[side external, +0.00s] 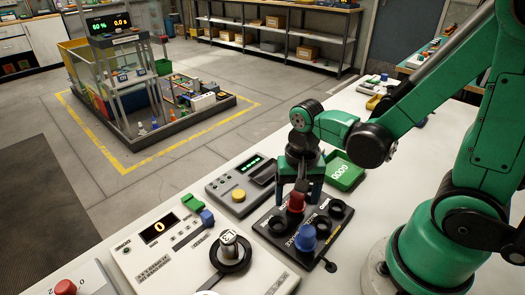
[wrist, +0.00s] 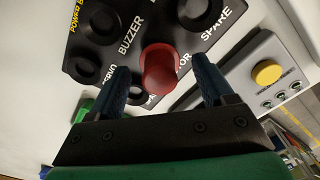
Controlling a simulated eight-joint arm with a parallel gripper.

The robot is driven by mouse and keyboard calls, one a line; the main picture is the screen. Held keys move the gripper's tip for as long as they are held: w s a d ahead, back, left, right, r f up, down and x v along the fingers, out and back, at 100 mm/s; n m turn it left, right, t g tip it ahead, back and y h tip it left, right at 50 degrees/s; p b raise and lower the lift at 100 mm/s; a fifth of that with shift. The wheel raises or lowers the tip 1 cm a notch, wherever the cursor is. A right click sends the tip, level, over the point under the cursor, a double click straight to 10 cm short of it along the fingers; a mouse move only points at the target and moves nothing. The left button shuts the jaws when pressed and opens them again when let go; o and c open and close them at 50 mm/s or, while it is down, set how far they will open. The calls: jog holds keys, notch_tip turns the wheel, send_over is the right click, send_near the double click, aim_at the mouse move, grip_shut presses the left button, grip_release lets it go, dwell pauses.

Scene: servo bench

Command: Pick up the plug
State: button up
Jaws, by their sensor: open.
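A red plug (side external: 296,203) stands upright in the black socket board (side external: 272,222). It also shows in the wrist view (wrist: 159,70), in the space between my fingers. My gripper (side external: 297,192) is open and points down over the board, with its fingers on either side of the red plug. In the wrist view my gripper (wrist: 160,68) shows gaps between the plug and both fingers. A blue plug (side external: 306,238) stands in the same board, nearer the camera; I do not see it in the wrist view. The task does not say which plug.
Black round sockets surround the red plug, with labels such as BUZZER and SPARE. A grey box with a yellow button (side external: 239,195) stands left of the board. A green tray (side external: 344,172) lies behind it. A white servo tester (side external: 165,262) stands at the front left.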

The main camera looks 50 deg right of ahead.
jog(key=shift+f, duration=0.15)
grip_shut()
jog(key=shift+r, duration=0.2)
dwell(0.3)
notch_tip(320, 180, up, 19)
send_near(298, 194)
jog(key=d+f, duration=0.3)
jog(key=d, duration=0.2)
jog(key=shift+d+f, duration=0.15)
jog(key=shift+f, duration=1.25)
jog(key=shift+d+f, duration=0.1)
jog(key=shift+f, duration=1.25)
